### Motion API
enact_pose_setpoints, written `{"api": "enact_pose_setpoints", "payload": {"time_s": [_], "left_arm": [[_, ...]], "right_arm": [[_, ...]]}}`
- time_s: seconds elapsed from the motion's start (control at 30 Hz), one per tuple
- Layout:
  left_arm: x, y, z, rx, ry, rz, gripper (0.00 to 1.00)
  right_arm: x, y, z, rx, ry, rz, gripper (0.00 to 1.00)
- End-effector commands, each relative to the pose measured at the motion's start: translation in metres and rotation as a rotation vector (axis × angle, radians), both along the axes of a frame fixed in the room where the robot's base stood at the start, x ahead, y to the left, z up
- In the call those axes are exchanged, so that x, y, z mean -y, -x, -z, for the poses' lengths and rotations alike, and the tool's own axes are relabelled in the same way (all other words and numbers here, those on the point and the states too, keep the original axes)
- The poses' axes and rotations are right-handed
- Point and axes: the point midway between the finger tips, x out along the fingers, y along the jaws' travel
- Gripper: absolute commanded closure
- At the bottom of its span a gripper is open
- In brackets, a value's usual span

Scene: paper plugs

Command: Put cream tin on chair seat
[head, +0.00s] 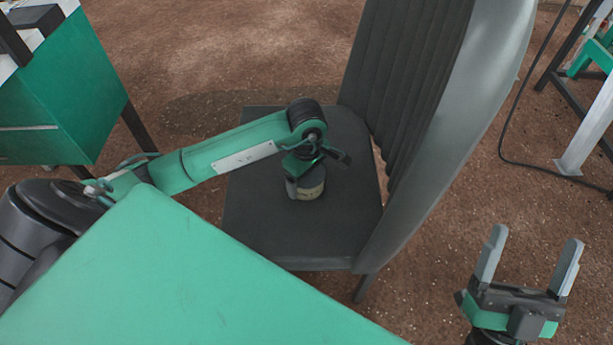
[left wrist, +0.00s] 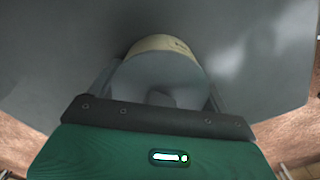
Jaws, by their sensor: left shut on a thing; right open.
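The cream tin (head: 311,190) is a short round tin with a cream side, at the middle of the dark grey chair seat (head: 290,235). My left gripper (head: 305,180) reaches down over the seat and is shut on the tin. In the left wrist view the tin (left wrist: 163,62) sits between the fingers, with the grey seat (left wrist: 60,50) around it. The tin looks upright and at or very close to the seat; I cannot tell whether it touches. My right gripper (head: 525,270) is open and empty, off to the right of the chair.
The chair's tall ribbed back (head: 405,80) rises right of the tin. A green cabinet (head: 70,85) stands at the upper left. A black cable (head: 510,130) and a metal-legged stand (head: 585,130) are at the right. The seat around the tin is bare.

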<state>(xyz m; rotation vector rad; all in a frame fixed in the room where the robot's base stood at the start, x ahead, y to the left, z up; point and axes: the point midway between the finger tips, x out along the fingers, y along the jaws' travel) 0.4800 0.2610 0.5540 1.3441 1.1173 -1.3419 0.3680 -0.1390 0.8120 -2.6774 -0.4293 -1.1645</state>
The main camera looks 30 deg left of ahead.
Motion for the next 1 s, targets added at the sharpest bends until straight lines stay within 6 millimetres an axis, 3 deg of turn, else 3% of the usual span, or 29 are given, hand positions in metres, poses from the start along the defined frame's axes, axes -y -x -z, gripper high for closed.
{"api": "enact_pose_setpoints", "payload": {"time_s": [0.07, 0.1, 0.2, 0.57, 1.0], "left_arm": [[0.000, 0.000, 0.001, 0.000, 0.000, 0.000, 0.44], [0.000, 0.000, 0.001, 0.000, 0.000, 0.000, 0.17], [0.000, 0.000, 0.001, 0.000, 0.000, 0.000, 0.00], [0.000, 0.000, -0.003, 0.000, 0.001, 0.000, 0.00], [0.000, -0.001, -0.084, 0.003, 0.000, 0.001, 0.00]], "right_arm": [[0.001, 0.001, -0.001, 0.013, -0.002, 0.002, 0.17], [0.001, 0.001, -0.003, 0.021, -0.004, 0.003, 0.17], [0.001, 0.002, -0.003, 0.022, -0.005, 0.003, 0.17], [-0.001, -0.002, 0.000, -0.016, 0.004, -0.001, 0.17], [-0.028, -0.017, 0.078, -0.472, 0.111, -0.069, 0.17]]}}
